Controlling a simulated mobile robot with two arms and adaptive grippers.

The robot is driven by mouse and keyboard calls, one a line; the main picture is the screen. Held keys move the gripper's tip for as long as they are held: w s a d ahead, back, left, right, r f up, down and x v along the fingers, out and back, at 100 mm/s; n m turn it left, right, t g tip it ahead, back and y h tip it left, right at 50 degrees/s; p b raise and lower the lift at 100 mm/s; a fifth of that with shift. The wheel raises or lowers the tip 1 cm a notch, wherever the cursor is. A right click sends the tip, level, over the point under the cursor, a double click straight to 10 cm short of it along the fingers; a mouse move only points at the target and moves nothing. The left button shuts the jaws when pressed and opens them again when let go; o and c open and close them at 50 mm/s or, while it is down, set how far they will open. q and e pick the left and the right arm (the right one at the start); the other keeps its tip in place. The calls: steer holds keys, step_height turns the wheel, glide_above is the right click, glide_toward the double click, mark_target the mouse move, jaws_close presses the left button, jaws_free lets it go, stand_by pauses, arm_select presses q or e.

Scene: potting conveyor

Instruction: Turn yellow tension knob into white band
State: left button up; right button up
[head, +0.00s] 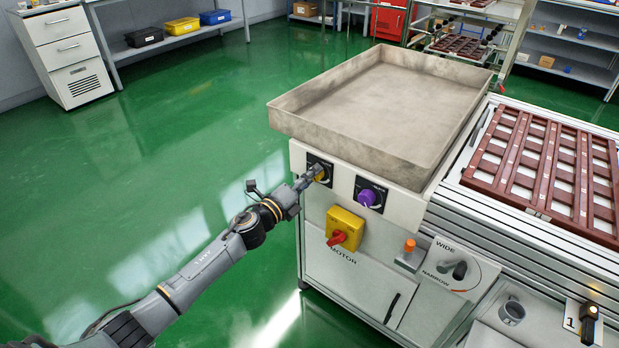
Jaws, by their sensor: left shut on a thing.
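The yellow tension knob (321,176) sits on a black dial plate (327,165) at the upper left of the machine's white front panel. My left gripper (317,174) is at this knob, shut on it, and its fingers cover part of it. The knob's pointer and the white band on the dial are too small and too covered to tell apart. My right gripper is not in view.
A purple knob (368,197) sits close to the right of the yellow one. Below are a yellow motor switch (345,228) with a red handle, an orange button (409,245) and a wide-narrow lever (459,270). A grey tray (290,121) overhangs above. Green floor at left is clear.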

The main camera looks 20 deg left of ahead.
arm_select(q)
steer(key=shift+f, duration=0.1)
steer(key=o, duration=1)
steer(key=shift+o, duration=0.9)
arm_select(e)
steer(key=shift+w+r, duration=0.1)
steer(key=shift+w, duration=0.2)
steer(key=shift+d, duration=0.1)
arm_select(q)
steer(key=v, duration=1.2)
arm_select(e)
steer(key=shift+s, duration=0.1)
